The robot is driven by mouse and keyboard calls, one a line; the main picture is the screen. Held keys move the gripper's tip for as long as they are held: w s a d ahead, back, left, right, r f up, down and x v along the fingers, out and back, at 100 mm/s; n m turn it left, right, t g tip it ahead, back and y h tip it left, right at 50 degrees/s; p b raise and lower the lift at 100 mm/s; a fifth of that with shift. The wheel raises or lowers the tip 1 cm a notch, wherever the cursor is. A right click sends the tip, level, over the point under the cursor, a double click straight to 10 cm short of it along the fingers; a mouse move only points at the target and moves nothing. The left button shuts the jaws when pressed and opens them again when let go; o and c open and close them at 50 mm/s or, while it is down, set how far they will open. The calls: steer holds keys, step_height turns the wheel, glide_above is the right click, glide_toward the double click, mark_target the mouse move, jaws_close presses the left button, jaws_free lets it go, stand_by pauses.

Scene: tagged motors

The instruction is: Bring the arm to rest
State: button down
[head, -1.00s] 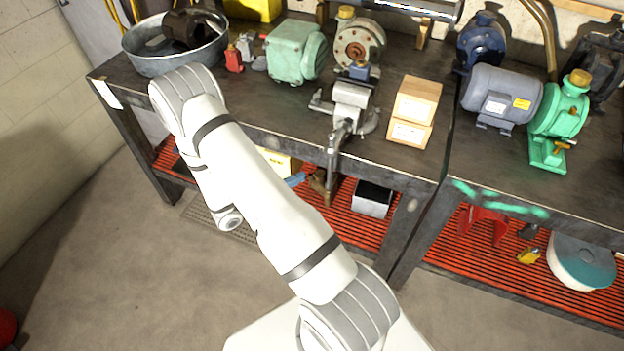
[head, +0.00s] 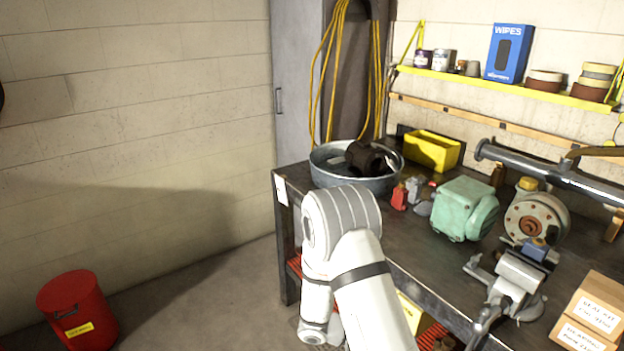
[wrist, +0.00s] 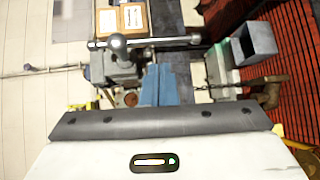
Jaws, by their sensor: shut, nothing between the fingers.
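My gripper (wrist: 159,85) shows in the wrist view as two blue fingers side by side, closed together with nothing between them. It points toward the bench vise (wrist: 122,68), which fills the upper left of that view; I cannot tell the distance. In the head view my white arm rises from the bottom edge and bends in front of the bench's left corner. The gripper itself is hidden there. The vise also shows in the head view (head: 517,282), to the right of my arm.
The workbench (head: 425,262) holds a metal tub (head: 335,177), a green motor (head: 465,208), a round flanged unit (head: 537,218) and cardboard boxes (head: 592,312). A grey bin (wrist: 254,44) sits by the red lower shelf (wrist: 288,75). A red can (head: 77,308) stands on the floor at left. Floor between is clear.

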steer(key=s+a+r+t+y, duration=0.3)
steer(key=s+r+y, duration=0.3)
steer(key=r+y, duration=0.2)
steer(key=s+a+r+n+t+y, duration=0.1)
steer(key=s+a+r+t+y, duration=0.1)
steer(key=s+r+y, duration=0.5)
steer(key=shift+s+a+r+t+y, duration=0.15)
steer(key=shift+a+r+t+y, duration=0.45)
steer(key=shift+r, duration=2.3)
steer(key=shift+a, duration=0.25)
